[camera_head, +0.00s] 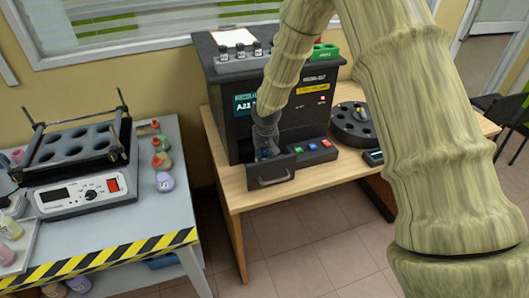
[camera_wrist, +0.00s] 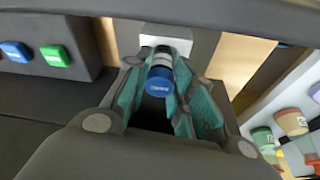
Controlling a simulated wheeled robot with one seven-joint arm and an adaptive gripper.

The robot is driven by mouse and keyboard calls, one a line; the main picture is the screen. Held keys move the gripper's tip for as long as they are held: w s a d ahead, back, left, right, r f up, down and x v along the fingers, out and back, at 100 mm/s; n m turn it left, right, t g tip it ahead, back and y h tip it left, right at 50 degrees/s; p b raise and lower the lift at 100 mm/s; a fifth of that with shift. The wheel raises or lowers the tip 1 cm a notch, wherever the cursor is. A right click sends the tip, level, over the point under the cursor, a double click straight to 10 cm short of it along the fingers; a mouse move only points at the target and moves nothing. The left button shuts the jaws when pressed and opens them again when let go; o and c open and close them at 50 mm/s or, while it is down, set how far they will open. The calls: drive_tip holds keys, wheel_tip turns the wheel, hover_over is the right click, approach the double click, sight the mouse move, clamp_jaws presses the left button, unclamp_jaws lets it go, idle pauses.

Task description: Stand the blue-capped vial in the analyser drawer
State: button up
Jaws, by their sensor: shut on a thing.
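The black analyser (camera_head: 240,125) stands on the wooden table, with its drawer (camera_head: 270,180) out at the front. My gripper (camera_head: 265,146) is over the drawer, pointing down. In the wrist view my gripper (camera_wrist: 158,62) is shut on the blue-capped vial (camera_wrist: 160,82), with a teal-padded finger on each side. The blue cap faces the camera and a white and dark band shows beyond it. The vial's lower end is hidden, so I cannot tell whether it touches the drawer floor.
A panel with green, blue and red buttons (camera_head: 312,147) juts out right of the drawer. A round black carousel (camera_head: 352,125) stands farther right. On the left, a grey table (camera_head: 165,215) holds a rack device (camera_head: 80,150) and several small bottles. A gap separates the tables.

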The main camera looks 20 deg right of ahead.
drive_tip(key=shift+s, duration=0.1)
drive_tip(key=shift+f, duration=0.1)
drive_tip(key=o, duration=1)
drive_tip(key=b+v, duration=0.1)
drive_tip(key=v, duration=1.1)
